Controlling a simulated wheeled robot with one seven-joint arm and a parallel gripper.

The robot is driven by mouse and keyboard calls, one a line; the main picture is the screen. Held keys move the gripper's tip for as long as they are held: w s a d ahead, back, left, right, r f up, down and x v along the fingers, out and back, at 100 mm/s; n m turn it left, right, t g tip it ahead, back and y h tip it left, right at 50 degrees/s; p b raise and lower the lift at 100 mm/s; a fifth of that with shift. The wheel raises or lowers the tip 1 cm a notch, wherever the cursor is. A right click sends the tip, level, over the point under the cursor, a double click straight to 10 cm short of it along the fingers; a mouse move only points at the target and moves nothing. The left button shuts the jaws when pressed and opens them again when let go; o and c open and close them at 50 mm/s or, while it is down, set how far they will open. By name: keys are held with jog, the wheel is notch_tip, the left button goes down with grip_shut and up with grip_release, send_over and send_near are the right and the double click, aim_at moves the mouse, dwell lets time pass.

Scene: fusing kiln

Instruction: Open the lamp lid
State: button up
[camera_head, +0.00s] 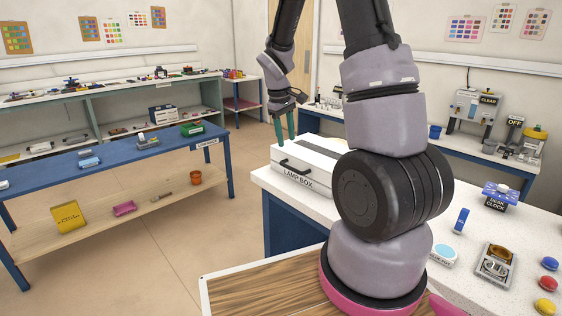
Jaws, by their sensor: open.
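The lamp box (306,187) is a white box lettered LAMP BOX on its front, standing on the near left corner of the speckled white worktop. Its lid (326,155) looks shut, with a grey strip across the top and a dark bar handle (297,169) on the front edge. My gripper (285,132) has green fingers pointing down. It is open and empty, above and behind the box's back left part as seen here, apart from the handle. The right part of the box is hidden behind my arm.
On the worktop (390,270) to the right are a desk clock (500,196), a blue bottle (461,220), a metal-fitted tray (495,264) and coloured buttons. A blue table (110,165) stands at left, with open floor between. My arm blocks the middle.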

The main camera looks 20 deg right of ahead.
aim_at(290, 167)
jog(key=f, duration=0.3)
jog(key=d+f, duration=0.1)
jog(key=f, duration=0.6)
jog(key=shift+w+d, duration=0.3)
jog(key=shift+d, duration=0.1)
grip_shut()
dwell(0.9)
